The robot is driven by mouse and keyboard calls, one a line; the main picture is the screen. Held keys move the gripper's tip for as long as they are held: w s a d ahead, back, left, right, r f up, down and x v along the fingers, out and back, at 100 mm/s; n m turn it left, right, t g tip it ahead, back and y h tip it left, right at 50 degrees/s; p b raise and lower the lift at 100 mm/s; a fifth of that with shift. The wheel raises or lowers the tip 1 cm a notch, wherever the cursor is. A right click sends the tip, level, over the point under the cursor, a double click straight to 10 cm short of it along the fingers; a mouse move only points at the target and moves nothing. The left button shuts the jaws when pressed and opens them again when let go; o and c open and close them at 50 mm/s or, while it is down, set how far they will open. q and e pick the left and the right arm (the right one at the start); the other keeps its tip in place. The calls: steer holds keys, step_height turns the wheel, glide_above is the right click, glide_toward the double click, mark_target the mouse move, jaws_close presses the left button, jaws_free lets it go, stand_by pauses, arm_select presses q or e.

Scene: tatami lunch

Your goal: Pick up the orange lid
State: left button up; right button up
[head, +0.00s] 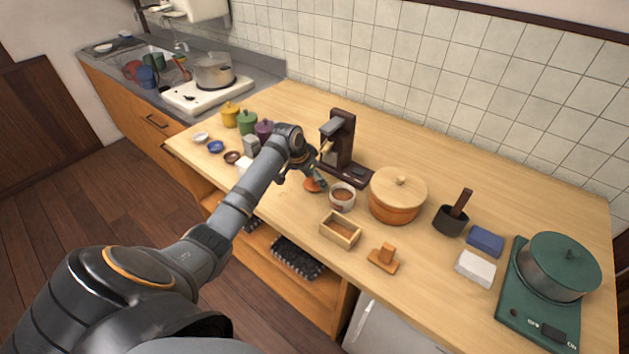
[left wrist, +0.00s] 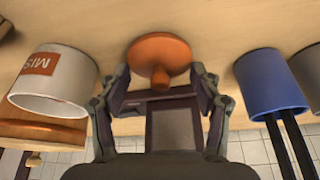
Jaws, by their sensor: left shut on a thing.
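The orange lid (left wrist: 158,52) is a round disc with a small knob, seen in the left wrist view between the fingers of my left gripper (left wrist: 160,75). In the head view the lid (head: 312,186) shows as a small orange patch below my left gripper (head: 317,180), left of the white jar (head: 342,204) with brown contents. The arm and gripper cover part of the lid there. I cannot tell whether it touches the counter. My right gripper is not in view.
The white jar with an orange label (left wrist: 58,85) and a blue cup (left wrist: 270,85) flank the gripper closely. A dark stand (head: 343,140) rises behind it. A wooden tub (head: 398,205) and a small wooden box (head: 341,232) stand to the right.

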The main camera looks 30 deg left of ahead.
arm_select(q)
steer(key=shift+r, duration=0.3)
step_height(320, 180, up, 3)
steer(key=shift+s+a+f+b, duration=0.1)
steer(key=shift+f+b, duration=0.05)
steer(key=shift+b, duration=0.3)
steer(key=s+d+r+p, duration=0.1)
steer(key=s+r+p, duration=0.8)
steer(key=s, duration=0.4)
steer(key=shift+s+d+r+p, duration=0.2)
steer(key=shift+s+r+p, duration=0.1)
steer(key=shift+s+p, duration=0.1)
